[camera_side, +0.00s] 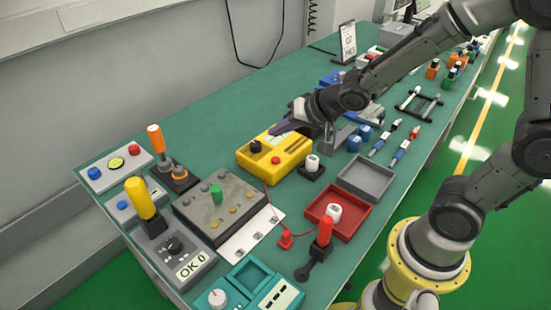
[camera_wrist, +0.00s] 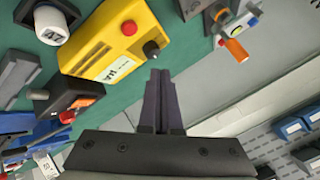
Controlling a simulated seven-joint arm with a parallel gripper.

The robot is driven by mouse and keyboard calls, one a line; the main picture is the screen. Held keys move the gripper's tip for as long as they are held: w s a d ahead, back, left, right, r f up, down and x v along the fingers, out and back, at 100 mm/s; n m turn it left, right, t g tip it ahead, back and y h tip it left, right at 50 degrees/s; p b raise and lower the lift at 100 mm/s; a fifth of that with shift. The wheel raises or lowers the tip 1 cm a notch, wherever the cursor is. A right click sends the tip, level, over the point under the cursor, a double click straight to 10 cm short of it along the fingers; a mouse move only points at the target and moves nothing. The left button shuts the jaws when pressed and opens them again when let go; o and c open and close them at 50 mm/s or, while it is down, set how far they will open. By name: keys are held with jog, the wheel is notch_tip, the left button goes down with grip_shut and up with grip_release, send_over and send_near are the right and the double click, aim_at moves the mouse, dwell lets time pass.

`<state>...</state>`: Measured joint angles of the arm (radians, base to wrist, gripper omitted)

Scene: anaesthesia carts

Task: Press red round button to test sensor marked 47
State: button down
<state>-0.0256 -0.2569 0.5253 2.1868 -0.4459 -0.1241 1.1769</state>
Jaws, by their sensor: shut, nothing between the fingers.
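A yellow box (camera_side: 295,145) carries a red round button (camera_side: 276,160) and a black knob (camera_side: 255,147). The wrist view also shows the yellow box (camera_wrist: 93,37), its red button (camera_wrist: 129,27), the black knob (camera_wrist: 151,49) and a white label I cannot read surely. A white cylinder (camera_wrist: 51,25) beside the box has dark marks that may be a number; it also shows in the side view (camera_side: 312,162). My gripper (camera_side: 273,130) is shut and empty, above the box's far edge. In the wrist view its fingertips (camera_wrist: 160,73) appear just below the black knob, apart from the red button.
A grey panel with a green button (camera_side: 217,194) stands left of the yellow box. A red tray (camera_side: 350,206) and a grey tray (camera_side: 366,178) lie to its right. Orange-handled levers (camera_side: 156,138) stand at the left.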

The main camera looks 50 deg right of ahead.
jog(key=shift+f, duration=2.9)
jog(key=shift+f, duration=0.15)
jog(key=shift+f, duration=0.3)
jog(key=shift+f, duration=0.35)
dwell(0.6)
jog(key=shift+r, duration=0.8)
jog(key=shift+r, duration=0.1)
notch_tip(320, 180, up, 5)
jog(key=shift+f, duration=0.1)
